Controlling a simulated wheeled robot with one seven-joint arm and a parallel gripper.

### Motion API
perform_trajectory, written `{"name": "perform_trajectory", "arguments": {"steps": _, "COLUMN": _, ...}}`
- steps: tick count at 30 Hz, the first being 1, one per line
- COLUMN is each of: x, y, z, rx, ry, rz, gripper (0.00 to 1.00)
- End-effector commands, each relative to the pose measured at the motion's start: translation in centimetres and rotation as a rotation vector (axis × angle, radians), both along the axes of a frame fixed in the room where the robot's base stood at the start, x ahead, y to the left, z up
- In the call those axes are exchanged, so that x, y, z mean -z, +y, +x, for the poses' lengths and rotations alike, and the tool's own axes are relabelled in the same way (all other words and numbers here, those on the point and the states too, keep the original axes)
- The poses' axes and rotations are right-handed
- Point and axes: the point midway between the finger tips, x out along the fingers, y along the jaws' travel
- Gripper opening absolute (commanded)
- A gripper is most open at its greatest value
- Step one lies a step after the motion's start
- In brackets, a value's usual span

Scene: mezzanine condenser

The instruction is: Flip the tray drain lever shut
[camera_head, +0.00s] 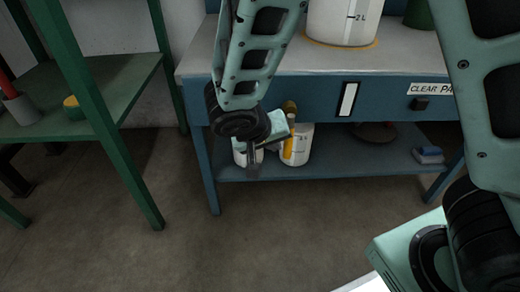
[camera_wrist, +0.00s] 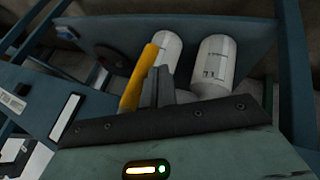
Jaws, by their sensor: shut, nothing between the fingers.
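A yellow-orange lever handle (camera_head: 288,149) hangs down below the front edge of the blue bench, under a brass-coloured fitting (camera_head: 289,106). My gripper (camera_head: 253,172) is shut and empty, pointing down just left of the lever in the head view. In the wrist view the lever (camera_wrist: 138,78) stands slanted immediately left of my shut fingers (camera_wrist: 158,85). I cannot tell whether the fingers touch it. My wrist hides part of the bench front and the area around the fitting.
White containers (camera_head: 301,150) stand on the bench's lower shelf (camera_head: 350,168) behind the lever. A large white vessel (camera_head: 338,22) stands on the bench top (camera_head: 200,55). A green rack (camera_head: 95,95) is at left. The floor (camera_head: 200,255) in front is clear.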

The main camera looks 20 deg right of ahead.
Motion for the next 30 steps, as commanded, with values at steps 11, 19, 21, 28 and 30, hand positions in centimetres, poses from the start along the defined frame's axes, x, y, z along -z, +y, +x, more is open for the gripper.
{"name": "perform_trajectory", "arguments": {"steps": 11, "x": -0.06, "y": -0.46, "z": -0.08, "rx": -0.001, "ry": 0.001, "rz": 0.000, "gripper": 0.00}}
{"name": "perform_trajectory", "arguments": {"steps": 19, "x": 0.02, "y": -0.60, "z": -0.15, "rx": -0.001, "ry": 0.010, "rz": -0.028, "gripper": 0.00}}
{"name": "perform_trajectory", "arguments": {"steps": 21, "x": 0.06, "y": -0.70, "z": -0.19, "rx": -0.001, "ry": 0.015, "rz": -0.045, "gripper": 0.00}}
{"name": "perform_trajectory", "arguments": {"steps": 28, "x": 0.18, "y": -0.89, "z": -0.24, "rx": -0.001, "ry": 0.025, "rz": -0.075, "gripper": 0.00}}
{"name": "perform_trajectory", "arguments": {"steps": 30, "x": 0.21, "y": -0.99, "z": -0.27, "rx": 0.000, "ry": 0.029, "rz": -0.088, "gripper": 0.00}}
